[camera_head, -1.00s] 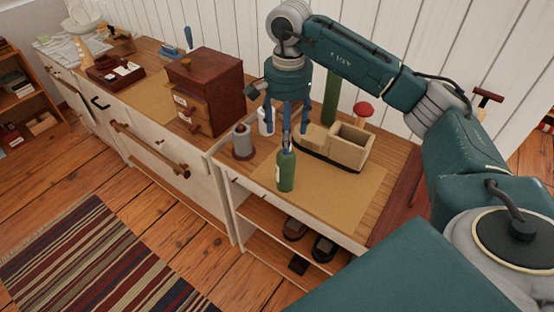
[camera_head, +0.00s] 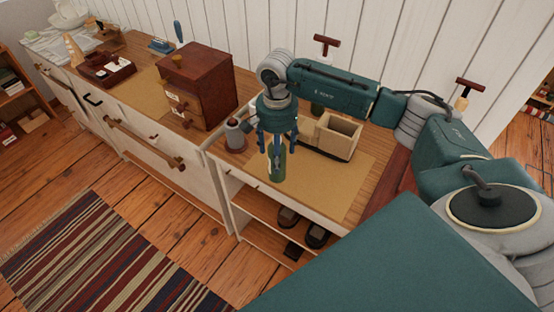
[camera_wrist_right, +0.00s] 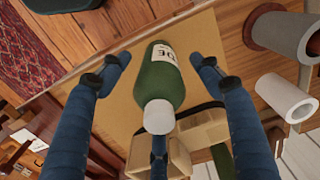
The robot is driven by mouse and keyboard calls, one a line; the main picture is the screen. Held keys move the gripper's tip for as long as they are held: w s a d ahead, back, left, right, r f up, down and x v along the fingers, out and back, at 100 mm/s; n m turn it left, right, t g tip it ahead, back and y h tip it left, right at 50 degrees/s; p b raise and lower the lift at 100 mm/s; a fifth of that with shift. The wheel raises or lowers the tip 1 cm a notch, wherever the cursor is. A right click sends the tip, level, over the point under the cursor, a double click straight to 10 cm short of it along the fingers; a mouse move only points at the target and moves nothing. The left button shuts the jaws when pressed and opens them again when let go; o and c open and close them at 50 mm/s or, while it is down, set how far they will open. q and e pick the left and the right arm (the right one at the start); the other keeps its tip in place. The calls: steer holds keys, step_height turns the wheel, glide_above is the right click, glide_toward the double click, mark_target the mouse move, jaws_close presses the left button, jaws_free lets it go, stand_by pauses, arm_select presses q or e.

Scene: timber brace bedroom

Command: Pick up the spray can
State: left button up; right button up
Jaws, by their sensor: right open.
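The spray can, a green cylinder with a white label and pale cap (camera_wrist_right: 160,85), stands on the tan mat near the front edge of the counter. It also shows in the head view (camera_head: 277,166), partly covered by my gripper. My right gripper (camera_head: 275,150) is directly above and around it, pointing down. In the right wrist view its blue fingers (camera_wrist_right: 160,68) are spread on both sides of the can, with a gap on each side. The gripper is open and holds nothing. My left gripper is not in view.
A beige box-like caddy (camera_head: 338,136) stands just behind the can. A grey spool-shaped object (camera_head: 235,135) is to the left, with a brown drawer cabinet (camera_head: 198,87) beyond it. The tan mat (camera_head: 335,178) is clear to the right. Dark shoes (camera_head: 317,236) lie on the shelf below.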

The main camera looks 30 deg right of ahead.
steer(key=shift+r, duration=0.1)
steer(key=c, duration=1.5)
